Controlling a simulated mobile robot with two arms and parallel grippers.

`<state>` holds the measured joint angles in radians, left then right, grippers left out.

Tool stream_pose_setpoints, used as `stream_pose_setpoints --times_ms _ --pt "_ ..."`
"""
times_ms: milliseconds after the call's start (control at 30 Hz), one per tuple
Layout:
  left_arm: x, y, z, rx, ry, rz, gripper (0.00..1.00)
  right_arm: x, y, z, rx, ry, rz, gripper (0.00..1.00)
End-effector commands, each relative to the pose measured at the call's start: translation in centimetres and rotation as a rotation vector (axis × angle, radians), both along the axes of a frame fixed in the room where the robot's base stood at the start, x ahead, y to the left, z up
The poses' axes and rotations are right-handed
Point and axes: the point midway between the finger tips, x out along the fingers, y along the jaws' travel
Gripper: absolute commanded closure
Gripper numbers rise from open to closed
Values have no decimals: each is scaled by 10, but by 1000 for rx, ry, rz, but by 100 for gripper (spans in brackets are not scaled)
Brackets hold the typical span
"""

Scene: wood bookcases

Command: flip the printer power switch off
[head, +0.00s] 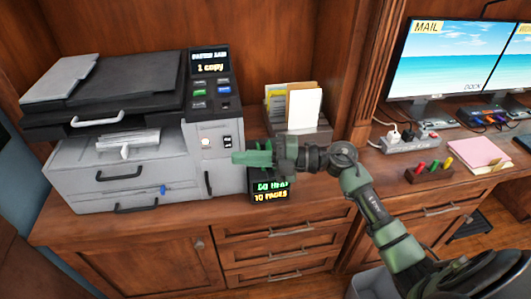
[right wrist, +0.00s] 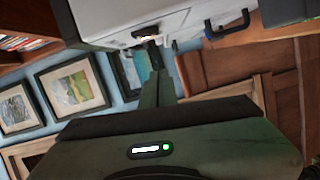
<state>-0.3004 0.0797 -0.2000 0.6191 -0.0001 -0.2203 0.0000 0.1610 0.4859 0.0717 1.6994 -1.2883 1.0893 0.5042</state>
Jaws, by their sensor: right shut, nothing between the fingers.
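The grey and black printer (head: 185,165) stands on the wood cabinet at the left of the head view. Its front panel has a lit round light (head: 206,142) and a small black-and-white rocker switch (head: 227,141) beside it. My right gripper (head: 237,157) is shut and empty, its green fingertips just below the switch in the picture. I cannot tell whether they touch the panel. In the right wrist view the shut fingers (right wrist: 157,88) point toward the printer body (right wrist: 140,15). My left gripper is not in view.
A small black display (head: 270,190) stands under my gripper, right of the printer. A paper holder (head: 298,110) is behind it. A power strip (head: 405,140), a marker block (head: 428,172) and monitors (head: 450,55) are on the right desk.

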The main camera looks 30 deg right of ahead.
Motion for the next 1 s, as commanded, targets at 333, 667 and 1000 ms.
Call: stream_pose_setpoints --times_ms 333,667,1000 --pt "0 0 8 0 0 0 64 40 -1 -4 1 0 -1 100" --pt "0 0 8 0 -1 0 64 43 -2 -6 -1 0 1 100" --pt "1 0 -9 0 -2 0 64 48 -4 -8 -20 -67 0 100"
